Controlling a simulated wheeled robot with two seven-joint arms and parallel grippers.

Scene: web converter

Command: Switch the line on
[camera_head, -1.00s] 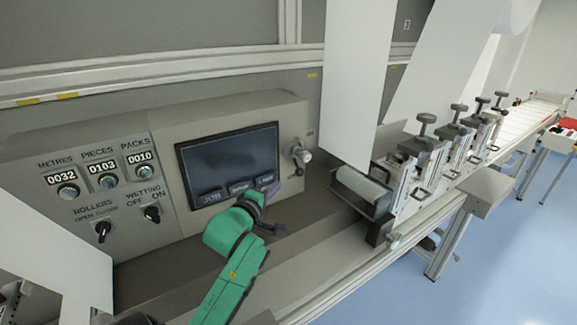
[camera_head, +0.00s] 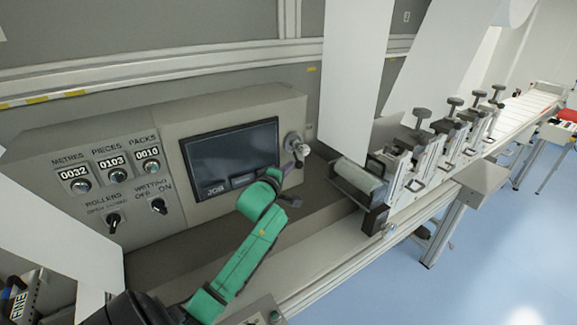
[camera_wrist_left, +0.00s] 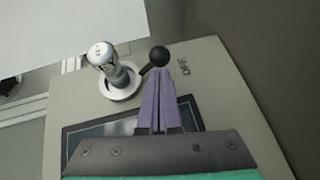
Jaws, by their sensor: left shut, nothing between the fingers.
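The line's switch (camera_head: 293,143) is on the grey console's right side, right of the dark screen. In the left wrist view the switch has a silver stem (camera_wrist_left: 107,62) on a round white base, and an arm ending in a black ball (camera_wrist_left: 159,56). The label OFF (camera_wrist_left: 185,67) is right of the ball. My left gripper (camera_head: 291,168) is just below the switch. In the left wrist view its purple fingers (camera_wrist_left: 160,75) are shut and empty, with tips just under the ball; I cannot tell whether they touch it. My right gripper is not in view.
The console (camera_head: 160,120) carries counters and the ROLLERS and WETTING knobs. A white web (camera_head: 352,75) hangs right of the switch. Below it are a roller unit (camera_head: 358,183) and several clamp stations (camera_head: 455,130) along the line. A ledge runs under the console.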

